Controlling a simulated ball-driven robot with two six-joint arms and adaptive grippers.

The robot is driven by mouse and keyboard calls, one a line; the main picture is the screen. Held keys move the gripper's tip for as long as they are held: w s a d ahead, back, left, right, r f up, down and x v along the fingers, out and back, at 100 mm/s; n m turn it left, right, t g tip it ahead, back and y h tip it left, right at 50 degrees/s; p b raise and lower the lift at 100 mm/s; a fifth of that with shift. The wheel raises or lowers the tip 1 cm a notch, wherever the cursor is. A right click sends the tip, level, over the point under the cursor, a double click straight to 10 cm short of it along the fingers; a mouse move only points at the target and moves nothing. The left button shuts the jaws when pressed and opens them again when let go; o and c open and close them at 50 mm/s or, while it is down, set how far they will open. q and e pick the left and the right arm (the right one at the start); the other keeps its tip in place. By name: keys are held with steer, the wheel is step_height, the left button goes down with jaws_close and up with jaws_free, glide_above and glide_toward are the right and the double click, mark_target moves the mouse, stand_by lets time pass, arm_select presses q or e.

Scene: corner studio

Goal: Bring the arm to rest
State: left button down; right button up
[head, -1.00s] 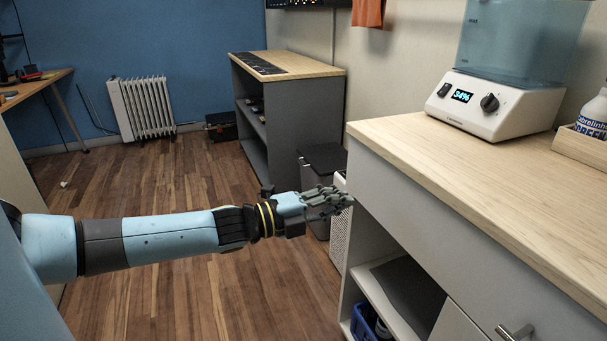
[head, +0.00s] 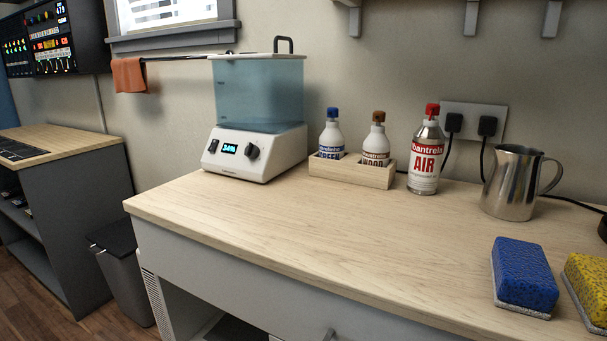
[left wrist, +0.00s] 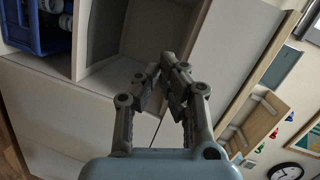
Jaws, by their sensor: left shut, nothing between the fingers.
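My left gripper (left wrist: 165,75) shows in the left wrist view with its fingers together and nothing between them. It hangs in front of pale cabinet fronts (left wrist: 60,125) and an open shelf compartment (left wrist: 105,40), apart from them as far as I can tell. No arm shows in the head view. My right gripper is in neither view.
A wooden counter (head: 330,235) holds a white machine with a blue tank (head: 258,95), bottles in a wooden tray (head: 350,173), a red-capped spray can (head: 426,155), a steel jug (head: 514,180) and sponges (head: 524,273). A grey bin (head: 122,275) stands left of it. A blue crate (left wrist: 35,25) sits inside the cabinet.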

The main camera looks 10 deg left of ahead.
arm_select(q)
steer(key=s+d+f+n+g+y, duration=0.1)
steer(key=s+d+f+n+g, duration=0.3)
steer(key=s+f, duration=0.6)
steer(key=s+d+f+n+g+y, duration=0.1)
steer(key=s+f+n+g, duration=0.35)
steer(key=s+f, duration=0.6)
steer(key=s+d+f+n+g, duration=0.2)
steer(key=s+f+n+g, duration=0.1)
steer(key=s, duration=0.5)
steer(key=s+d+f+n+g, duration=0.2)
steer(key=s+f+n+g, duration=0.1)
steer(key=s, duration=0.5)
step_height(320, 180, down, 3)
steer(key=shift+s+d+r+n+g, duration=0.1)
steer(key=shift+s+d+n+g, duration=0.2)
steer(key=shift+n, duration=0.45)
steer(key=shift+a, duration=0.1)
